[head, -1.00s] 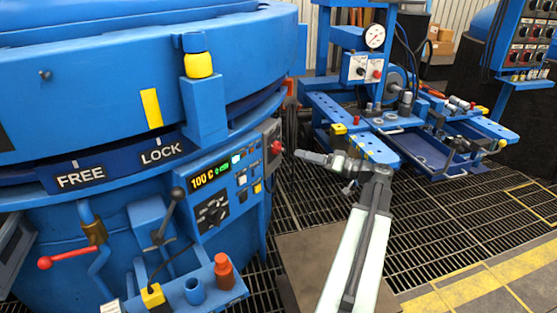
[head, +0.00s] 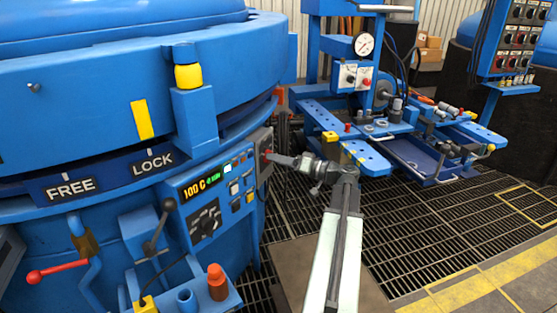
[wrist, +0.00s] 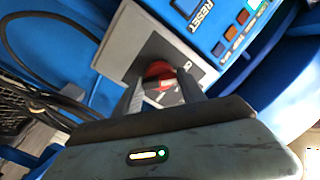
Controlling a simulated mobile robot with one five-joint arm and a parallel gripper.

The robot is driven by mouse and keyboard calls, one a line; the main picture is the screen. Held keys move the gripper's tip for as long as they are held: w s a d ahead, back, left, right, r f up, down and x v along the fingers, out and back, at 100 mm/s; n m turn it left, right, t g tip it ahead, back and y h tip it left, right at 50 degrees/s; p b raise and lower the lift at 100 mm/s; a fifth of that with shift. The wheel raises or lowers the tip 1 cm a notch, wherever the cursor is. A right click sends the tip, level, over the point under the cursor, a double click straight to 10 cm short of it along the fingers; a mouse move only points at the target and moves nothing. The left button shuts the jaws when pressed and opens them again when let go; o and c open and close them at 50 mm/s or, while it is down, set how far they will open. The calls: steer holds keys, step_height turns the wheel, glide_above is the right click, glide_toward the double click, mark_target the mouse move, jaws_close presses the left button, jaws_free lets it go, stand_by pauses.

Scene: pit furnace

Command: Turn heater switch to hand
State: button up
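A red rotary switch (wrist: 158,74) sits on a dark plate in a grey box (wrist: 125,45) at the edge of the furnace control panel. In the head view the grey box (head: 262,150) is at the panel's right end, partly behind my gripper (head: 272,158). In the wrist view my gripper (wrist: 160,92) is open, with one finger on each side of the red switch. A gap shows beside the switch; contact cannot be told. The lettering by the switch is too small to read, so its position is unclear. A black rotary dial (head: 206,223) is also on the panel.
The panel has a lit display (head: 202,184) and several buttons beside the grey box. A RESET label (wrist: 202,15) shows nearby. A blue workbench (head: 365,155) stands right, over open grating.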

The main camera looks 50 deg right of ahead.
steer(key=c, duration=0.5)
steer(key=shift+d, duration=0.3)
steer(key=shift+c, duration=0.9)
steer(key=m, duration=1.3)
steer(key=a+m, duration=0.1)
steer(key=m, duration=0.5)
steer(key=shift+m, duration=0.6)
steer(key=o, duration=1.4)
steer(key=shift+c, duration=0.2)
steer(key=shift+d, duration=0.1)
